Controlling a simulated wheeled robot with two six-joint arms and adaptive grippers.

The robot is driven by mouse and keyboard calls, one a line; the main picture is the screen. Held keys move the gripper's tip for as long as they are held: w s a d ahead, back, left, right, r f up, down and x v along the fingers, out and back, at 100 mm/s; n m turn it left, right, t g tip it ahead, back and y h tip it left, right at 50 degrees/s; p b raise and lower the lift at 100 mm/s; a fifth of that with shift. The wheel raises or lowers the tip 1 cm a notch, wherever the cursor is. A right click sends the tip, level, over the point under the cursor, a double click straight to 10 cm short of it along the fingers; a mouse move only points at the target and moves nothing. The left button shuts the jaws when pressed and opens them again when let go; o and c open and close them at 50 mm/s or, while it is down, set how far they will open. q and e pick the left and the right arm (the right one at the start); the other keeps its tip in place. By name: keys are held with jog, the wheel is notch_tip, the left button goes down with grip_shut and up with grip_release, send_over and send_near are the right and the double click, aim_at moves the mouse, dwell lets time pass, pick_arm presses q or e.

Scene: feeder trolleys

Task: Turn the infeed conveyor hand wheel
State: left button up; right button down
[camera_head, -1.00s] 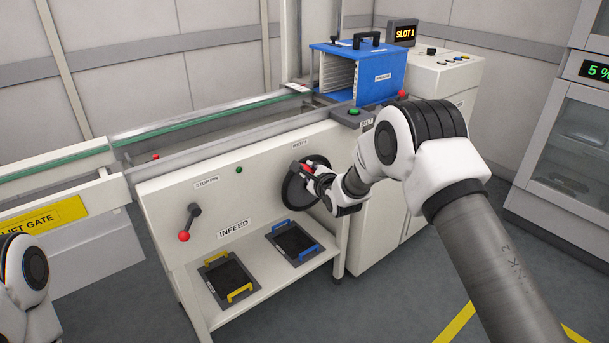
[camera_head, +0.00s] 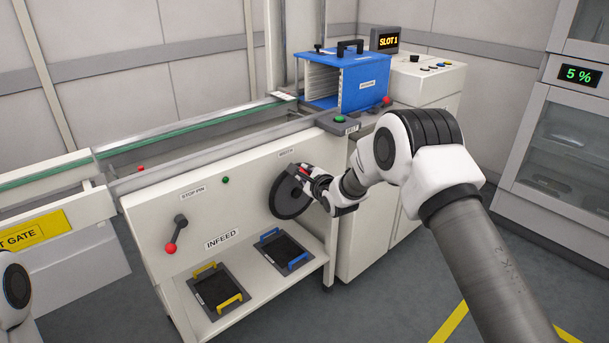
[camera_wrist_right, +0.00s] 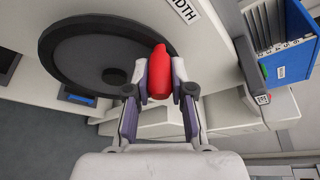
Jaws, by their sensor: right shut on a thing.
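The infeed hand wheel (camera_head: 280,204) is a dark round disc on the front panel of the white infeed conveyor (camera_head: 150,207), below the width label. A red handle knob stands out from its rim; in the right wrist view the knob (camera_wrist_right: 158,70) shows clearly in front of the wheel (camera_wrist_right: 75,62). My right gripper (camera_head: 305,175) is shut on this knob, with one finger on either side, at the upper right of the wheel in the head view. My arm and gripper hide the wheel's right edge. My left gripper is out of view; only part of my left arm shows at the lower left.
A stop-pin lever with a red ball (camera_head: 171,248) is left of the wheel. Yellow-handled (camera_head: 217,302) and blue-handled (camera_head: 285,262) trays lie on the shelf below. A blue magazine (camera_head: 366,85) stands on top, beside a white control cabinet (camera_head: 430,88). Floor at right is open.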

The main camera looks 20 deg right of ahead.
jog(key=shift+d+r, duration=0.1)
jog(key=c, duration=1)
grip_release()
jog(key=shift+s, duration=0.1)
jog(key=v, duration=1.1)
jog(key=shift+s, duration=0.35)
